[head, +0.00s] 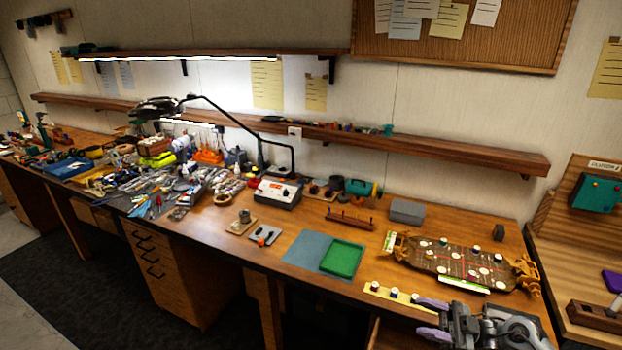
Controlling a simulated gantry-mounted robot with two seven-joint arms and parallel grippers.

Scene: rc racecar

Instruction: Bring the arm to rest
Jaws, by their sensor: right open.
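My right gripper (432,319) is at the bottom right, over the front edge of the bench. Its two purple-grey fingers point left and stand apart, with nothing visible between them. The brown racecar chassis board (437,262) lies on the bench behind it, with several white and dark round parts on top and orange-brown pieces at both ends. A pale yellow strip (373,289) with a few small round parts lies at the front edge, just behind and left of the gripper, apparently apart from it. My left gripper is not in view.
A green tray (343,259) sits on a blue-grey mat (303,249) left of the chassis. A grey box (407,211) and a white-and-red device (278,193) stand behind. Tools and parts clutter the bench's left half. A second bench (557,262) is at right.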

